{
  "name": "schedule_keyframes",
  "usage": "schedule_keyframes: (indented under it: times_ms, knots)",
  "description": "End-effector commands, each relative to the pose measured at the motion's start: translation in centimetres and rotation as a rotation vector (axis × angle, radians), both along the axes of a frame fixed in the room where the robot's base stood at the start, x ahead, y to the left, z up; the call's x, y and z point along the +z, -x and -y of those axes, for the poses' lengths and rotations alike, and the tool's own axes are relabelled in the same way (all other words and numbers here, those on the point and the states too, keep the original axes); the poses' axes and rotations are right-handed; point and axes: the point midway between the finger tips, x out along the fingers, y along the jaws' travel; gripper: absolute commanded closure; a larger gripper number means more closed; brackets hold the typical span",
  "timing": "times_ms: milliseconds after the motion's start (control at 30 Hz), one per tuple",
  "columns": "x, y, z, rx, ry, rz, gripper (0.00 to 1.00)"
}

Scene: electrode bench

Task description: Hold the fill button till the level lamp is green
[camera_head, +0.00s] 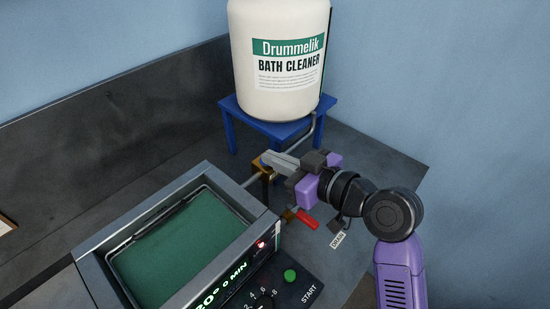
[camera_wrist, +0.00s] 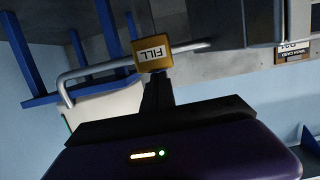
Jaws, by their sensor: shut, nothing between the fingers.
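The brass fill block (camera_head: 262,170) sits on the pipe between the bath and the cleaner drum. In the wrist view its face carries a FILL label (camera_wrist: 153,54). My gripper (camera_head: 268,160) is shut and empty, its fingertips right at the block. In the wrist view the closed fingers (camera_wrist: 157,76) end at the block's edge; I cannot tell whether they press anything. The button itself is hidden behind my fingers. A small lamp (camera_head: 261,244) on the bath's front glows red. The grey bath (camera_head: 92,270) has a green surface inside.
A white Drummelik drum (camera_head: 282,95) stands on a blue stand (camera_head: 268,128). A red handle (camera_head: 307,219) is just below my gripper, near a DRAIN tag (camera_head: 338,240). A green button (camera_head: 290,275) beside START and a lit display (camera_head: 222,287) are at the front.

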Motion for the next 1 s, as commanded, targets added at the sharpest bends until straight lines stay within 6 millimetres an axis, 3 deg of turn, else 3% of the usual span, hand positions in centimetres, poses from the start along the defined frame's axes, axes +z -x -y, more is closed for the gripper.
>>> schedule_keyframes:
  times_ms: [33,1000]
  knots:
    - [-1.46,0.18,-0.04,0.003,0.015,-0.027,1.0]
    - [-0.91,0.08,-0.18,0.003,0.014,-0.025,1.0]
